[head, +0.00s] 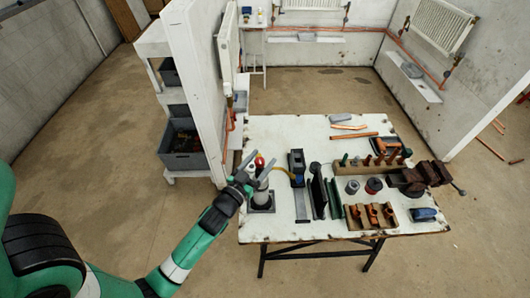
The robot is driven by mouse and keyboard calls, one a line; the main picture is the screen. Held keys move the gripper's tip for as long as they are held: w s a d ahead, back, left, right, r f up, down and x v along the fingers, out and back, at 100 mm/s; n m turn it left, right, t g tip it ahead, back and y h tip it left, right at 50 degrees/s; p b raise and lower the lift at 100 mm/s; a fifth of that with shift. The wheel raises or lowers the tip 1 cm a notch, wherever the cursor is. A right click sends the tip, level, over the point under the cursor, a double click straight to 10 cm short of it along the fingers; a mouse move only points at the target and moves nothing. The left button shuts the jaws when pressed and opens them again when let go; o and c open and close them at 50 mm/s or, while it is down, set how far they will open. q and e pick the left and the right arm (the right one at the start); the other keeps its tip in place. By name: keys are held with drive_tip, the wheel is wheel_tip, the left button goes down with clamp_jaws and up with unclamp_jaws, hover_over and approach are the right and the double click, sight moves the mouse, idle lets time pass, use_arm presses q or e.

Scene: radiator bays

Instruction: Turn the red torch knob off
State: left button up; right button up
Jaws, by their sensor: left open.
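The torch (262,196) stands upright on the white table near its left edge, with a grey body on a dark square base. Its red knob (259,162) is at the top. My left gripper (248,165) is open at the torch's upper left, with its fingers close to the red knob. I cannot tell whether a finger touches the knob. The gripper hides part of the torch's top. My right gripper is not in view.
The worn white table (270,133) holds a wooden block of tools (366,168), a dark vise (425,177), a wooden tray (354,221) and copper pipes (352,136). A white partition (197,80) rises behind the left edge. Open floor lies at the right.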

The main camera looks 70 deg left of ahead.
use_arm(q)
drive_tip(key=shift+x, duration=1.2)
clamp_jaws()
